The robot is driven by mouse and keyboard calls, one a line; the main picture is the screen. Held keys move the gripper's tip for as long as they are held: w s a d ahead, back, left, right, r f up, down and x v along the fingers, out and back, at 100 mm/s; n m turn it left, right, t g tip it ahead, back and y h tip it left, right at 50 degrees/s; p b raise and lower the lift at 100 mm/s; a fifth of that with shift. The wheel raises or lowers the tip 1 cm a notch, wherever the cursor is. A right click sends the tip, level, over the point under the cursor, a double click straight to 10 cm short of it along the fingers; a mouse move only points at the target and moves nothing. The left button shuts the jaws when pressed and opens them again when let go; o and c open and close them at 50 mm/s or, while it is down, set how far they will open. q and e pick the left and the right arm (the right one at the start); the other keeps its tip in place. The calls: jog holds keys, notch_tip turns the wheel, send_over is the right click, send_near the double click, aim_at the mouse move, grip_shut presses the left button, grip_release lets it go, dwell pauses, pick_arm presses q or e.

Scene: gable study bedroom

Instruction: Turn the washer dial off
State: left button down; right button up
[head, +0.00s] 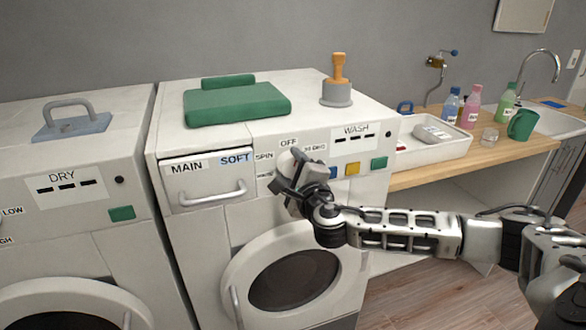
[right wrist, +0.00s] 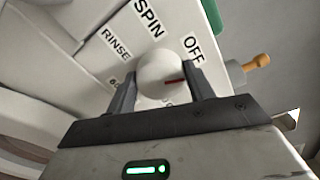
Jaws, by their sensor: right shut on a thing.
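The washer (head: 210,225) has a round white dial (right wrist: 157,72), mostly covered by my right gripper (head: 297,172) in the head view. The right wrist view shows both fingers shut on the dial from opposite sides. The dial's dark red mark (right wrist: 175,82) points right towards one finger, a little clockwise of the direction to the OFF label (right wrist: 193,48). SPIN (right wrist: 149,18) and RINSE (right wrist: 117,45) lie on the other side of OFF. Other labels by the dial are partly hidden. My left gripper is not in view.
A dryer (head: 60,235) stands to the left. To the right, a wooden counter (head: 480,160) holds a white tray (head: 455,150), bottles and a green mug (head: 522,124).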

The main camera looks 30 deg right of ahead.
jog(key=shift+n, duration=2)
jog(key=o, duration=1)
jog(key=shift+c, duration=0.2)
jog(key=shift+s+f, duration=0.1)
jog(key=b+v, duration=0.2)
jog(key=v, duration=1.3)
jog(key=shift+s, duration=0.4)
